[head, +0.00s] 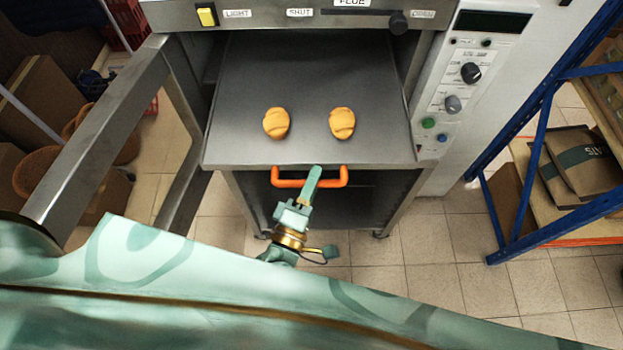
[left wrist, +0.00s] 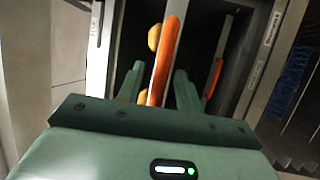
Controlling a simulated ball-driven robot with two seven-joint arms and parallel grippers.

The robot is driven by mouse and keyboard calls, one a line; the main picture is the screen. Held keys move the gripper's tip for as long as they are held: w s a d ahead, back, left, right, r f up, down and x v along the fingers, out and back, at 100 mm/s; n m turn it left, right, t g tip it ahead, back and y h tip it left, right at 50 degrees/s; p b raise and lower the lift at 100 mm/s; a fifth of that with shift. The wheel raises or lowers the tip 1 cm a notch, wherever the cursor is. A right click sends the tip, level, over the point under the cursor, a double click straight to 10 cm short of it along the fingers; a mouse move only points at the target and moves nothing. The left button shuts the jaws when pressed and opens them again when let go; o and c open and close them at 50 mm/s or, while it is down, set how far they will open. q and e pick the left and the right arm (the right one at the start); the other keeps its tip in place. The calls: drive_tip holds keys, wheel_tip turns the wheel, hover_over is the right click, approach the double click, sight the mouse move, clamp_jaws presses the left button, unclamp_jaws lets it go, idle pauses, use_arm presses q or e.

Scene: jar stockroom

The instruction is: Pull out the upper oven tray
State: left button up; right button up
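The upper oven tray (head: 310,100) is a flat dark grey sheet bearing two golden rolls (head: 276,123) (head: 342,122). It shows broadly below the oven's top panel; how far out it stands I cannot tell exactly. Its orange handle (head: 330,183) is at the front edge. My left gripper (head: 315,172) is at the middle of this handle. In the left wrist view the handle (left wrist: 166,60) runs between the two green fingers (left wrist: 160,88), with a gap at each side, so the gripper looks open around it. My right gripper is not in view.
The oven door (head: 100,130) stands open at the left. A control panel (head: 460,90) is at the right. A second orange handle (left wrist: 214,77) shows farther off in the left wrist view. A blue shelf rack (head: 545,120) stands at the right. The tiled floor (head: 440,265) in front is clear.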

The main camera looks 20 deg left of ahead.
use_arm(q)
drive_tip(key=b+v, duration=0.3)
drive_tip(key=v, duration=1.3)
drive_tip(key=shift+s, duration=0.15)
